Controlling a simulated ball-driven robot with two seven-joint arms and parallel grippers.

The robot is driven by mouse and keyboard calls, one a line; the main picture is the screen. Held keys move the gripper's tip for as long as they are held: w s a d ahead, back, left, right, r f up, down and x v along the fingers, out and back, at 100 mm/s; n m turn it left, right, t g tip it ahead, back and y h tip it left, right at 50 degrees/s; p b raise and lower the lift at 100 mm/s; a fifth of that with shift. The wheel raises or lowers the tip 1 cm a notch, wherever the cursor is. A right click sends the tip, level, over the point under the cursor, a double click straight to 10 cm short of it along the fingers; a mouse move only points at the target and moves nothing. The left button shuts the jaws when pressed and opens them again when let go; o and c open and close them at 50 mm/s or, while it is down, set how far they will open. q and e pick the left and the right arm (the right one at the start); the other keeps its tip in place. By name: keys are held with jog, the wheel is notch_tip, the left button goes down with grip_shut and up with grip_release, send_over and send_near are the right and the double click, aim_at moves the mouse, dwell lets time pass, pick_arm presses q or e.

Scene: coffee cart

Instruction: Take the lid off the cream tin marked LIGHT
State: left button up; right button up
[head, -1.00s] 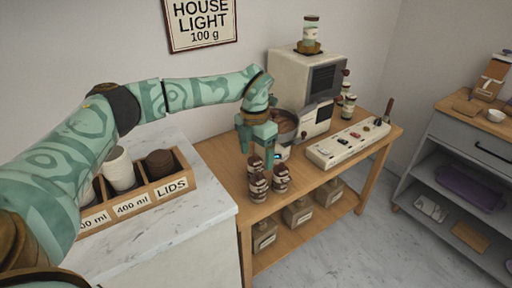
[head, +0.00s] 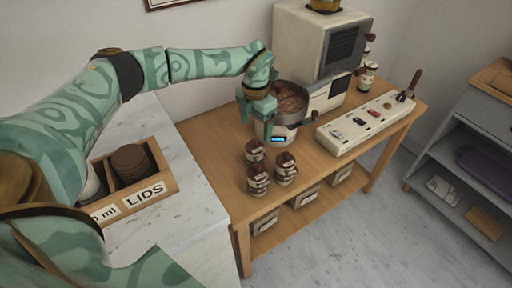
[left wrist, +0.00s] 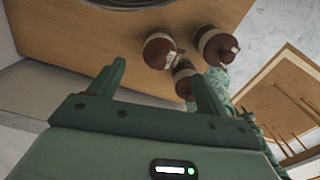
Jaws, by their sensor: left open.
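Three small cream tins with dark brown lids stand close together on the wooden cart: a back one (head: 254,151), a right one (head: 285,168) and a front one (head: 257,181). Their labels are too small to read, so I cannot tell which is marked LIGHT. My left gripper (head: 257,124) is open and empty, pointing down above the cart behind the tins. In the left wrist view the open fingers (left wrist: 158,85) show with the tins (left wrist: 159,50) beyond them, apart from them. My right gripper is not in view.
A pan of brown contents (head: 291,101) on a scale stands beside my left gripper, with a cream machine (head: 318,50) behind. A LIDS box (head: 150,190) sits on the marble counter. The cart's front left top is clear.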

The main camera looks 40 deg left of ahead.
aim_at(256, 140)
pick_arm(q)
jog(key=shift+f, duration=0.7)
notch_tip(256, 140, down, 5)
jog(key=shift+f+b, duration=0.2)
jog(key=shift+b, duration=1.05)
jog(key=shift+r, duration=0.15)
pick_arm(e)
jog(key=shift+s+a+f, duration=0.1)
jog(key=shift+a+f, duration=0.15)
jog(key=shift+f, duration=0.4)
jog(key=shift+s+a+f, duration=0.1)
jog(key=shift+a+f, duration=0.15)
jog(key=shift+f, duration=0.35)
pick_arm(q)
jog(key=shift+s, duration=0.1)
jog(key=c, duration=0.9)
jog(key=shift+c, duration=0.8)
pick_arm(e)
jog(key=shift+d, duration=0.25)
